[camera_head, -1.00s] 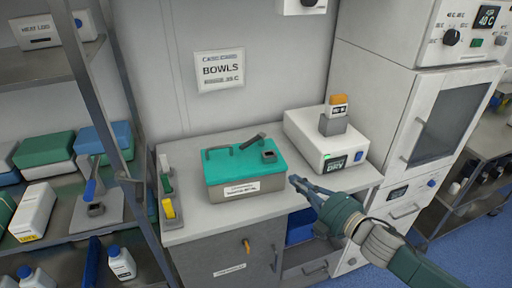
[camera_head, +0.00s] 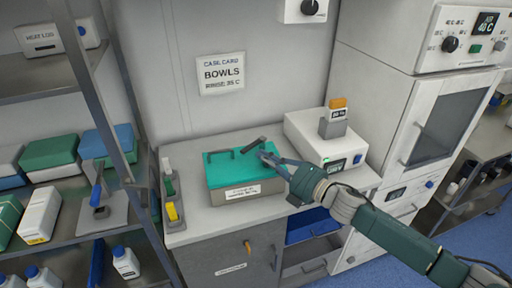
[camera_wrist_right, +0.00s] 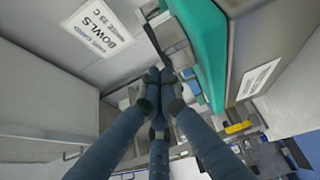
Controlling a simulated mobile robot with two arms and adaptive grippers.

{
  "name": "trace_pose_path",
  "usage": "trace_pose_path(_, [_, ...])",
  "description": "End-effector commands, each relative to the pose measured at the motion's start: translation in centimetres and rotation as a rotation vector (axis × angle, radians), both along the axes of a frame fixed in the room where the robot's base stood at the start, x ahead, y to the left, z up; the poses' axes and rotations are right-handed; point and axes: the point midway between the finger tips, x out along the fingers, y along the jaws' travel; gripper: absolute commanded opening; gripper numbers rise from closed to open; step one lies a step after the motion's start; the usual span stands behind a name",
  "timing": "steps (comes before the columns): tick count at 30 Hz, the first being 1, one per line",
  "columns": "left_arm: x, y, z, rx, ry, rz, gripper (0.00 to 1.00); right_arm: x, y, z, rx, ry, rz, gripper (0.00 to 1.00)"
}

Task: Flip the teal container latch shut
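The teal container (camera_head: 222,171) sits on the grey counter, with a teal lid, grey body and white front label. Its dark latch lever (camera_head: 252,145) stands up at a slant over the right part of the lid. My right gripper (camera_head: 266,157) is over the lid's right side, close to the latch; its fingers hide the latch base, and I cannot tell if they touch it. In the right wrist view its fingertips (camera_wrist_right: 158,77) are together with nothing seen between them. The teal lid (camera_wrist_right: 203,50) is just to their right there. My left gripper is not in view.
A white device (camera_head: 310,140) with an orange-topped block stands right of the container. A bowls card (camera_head: 221,73) hangs on the wall behind. A blue drawer bin (camera_head: 312,226) shows below the counter.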

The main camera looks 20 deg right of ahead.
Motion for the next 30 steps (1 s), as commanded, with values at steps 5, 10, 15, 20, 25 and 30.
trace_pose_path(5, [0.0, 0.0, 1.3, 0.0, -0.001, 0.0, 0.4, 2.3, 1.3, 0.3, 0.002, -0.001, -0.001, 0.0])
trace_pose_path(10, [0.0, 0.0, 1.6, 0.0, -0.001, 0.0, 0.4, 3.2, 1.8, 0.1, 0.001, 0.0, -0.001, 0.0])
trace_pose_path(15, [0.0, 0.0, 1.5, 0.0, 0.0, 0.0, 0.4, 3.3, 1.8, -0.1, 0.001, 0.0, -0.001, 0.0])
trace_pose_path(20, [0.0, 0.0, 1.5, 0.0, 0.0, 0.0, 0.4, 3.2, 1.8, -0.1, 0.001, 0.0, -0.001, 0.0])
trace_pose_path(25, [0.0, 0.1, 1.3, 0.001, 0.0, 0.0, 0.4, 3.4, 2.8, -0.2, 0.007, -0.005, -0.056, 0.0])
trace_pose_path(30, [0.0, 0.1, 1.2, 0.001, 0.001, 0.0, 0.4, 3.7, 3.1, -0.1, 0.008, -0.004, -0.184, 0.0])
